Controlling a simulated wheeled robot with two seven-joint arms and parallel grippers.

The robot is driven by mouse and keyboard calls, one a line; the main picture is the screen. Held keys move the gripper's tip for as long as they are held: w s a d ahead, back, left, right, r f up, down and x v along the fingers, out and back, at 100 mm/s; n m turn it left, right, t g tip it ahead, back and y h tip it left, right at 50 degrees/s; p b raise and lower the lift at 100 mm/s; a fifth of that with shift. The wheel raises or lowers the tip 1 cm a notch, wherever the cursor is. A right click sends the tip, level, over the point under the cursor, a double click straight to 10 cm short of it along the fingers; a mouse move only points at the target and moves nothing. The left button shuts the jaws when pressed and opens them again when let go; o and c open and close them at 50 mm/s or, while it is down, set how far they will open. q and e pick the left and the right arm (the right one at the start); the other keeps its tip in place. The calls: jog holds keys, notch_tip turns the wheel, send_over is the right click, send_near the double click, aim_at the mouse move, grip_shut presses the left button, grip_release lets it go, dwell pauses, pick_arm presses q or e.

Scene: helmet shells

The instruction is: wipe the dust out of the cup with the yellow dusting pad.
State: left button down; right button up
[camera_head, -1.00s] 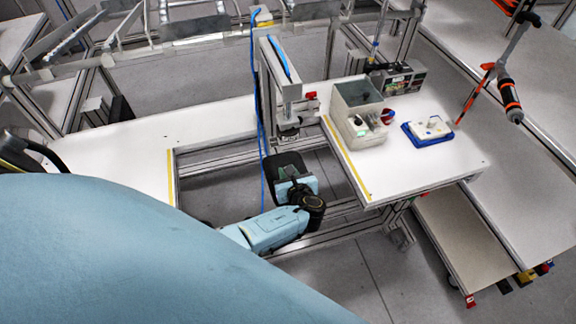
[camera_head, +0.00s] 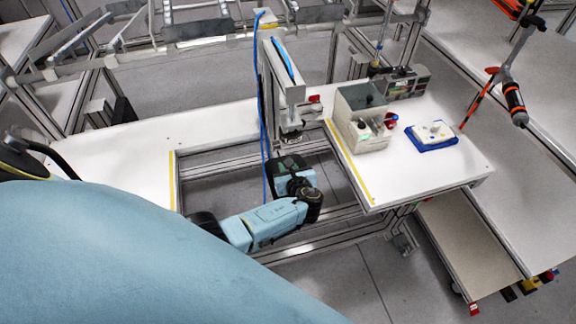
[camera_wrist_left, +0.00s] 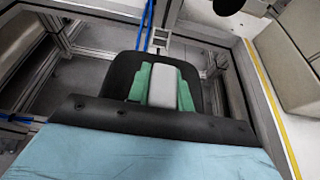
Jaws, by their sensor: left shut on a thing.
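My left gripper (camera_head: 287,160) is over the gap between the two white table parts, beside the blue cable. In the left wrist view its green fingers (camera_wrist_left: 162,70) stand on either side of a pale grey-white thing (camera_wrist_left: 162,88) and are shut on it; I cannot tell what this thing is. No yellow dusting pad can be made out. A small red and blue item (camera_head: 391,120) beside the grey bin may be a cup, but it is too small to tell, and its inside does not show. My right gripper is not in view.
The grey bin (camera_head: 357,100) and a blue tray (camera_head: 416,143) with a white item (camera_head: 434,131) stand on the right white table (camera_head: 405,176). A metal post (camera_head: 282,80) rises beside my left gripper. A tool (camera_head: 513,98) hangs at the upper right. The left white table (camera_head: 120,152) looks clear.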

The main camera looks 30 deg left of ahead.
pick_arm(q)
jog(key=shift+s, duration=0.1)
jog(key=shift+s+d+p, duration=0.7)
jog(key=shift+s+d, duration=0.4)
jog(key=shift+d, duration=0.2)
jog(key=shift+w+a, duration=0.1)
jog(key=shift+w, duration=0.05)
jog(key=shift+w+a+b, duration=0.45)
jog(key=shift+w+a, duration=0.65)
jog(key=shift+a, duration=0.15)
jog(key=shift+r, duration=0.2)
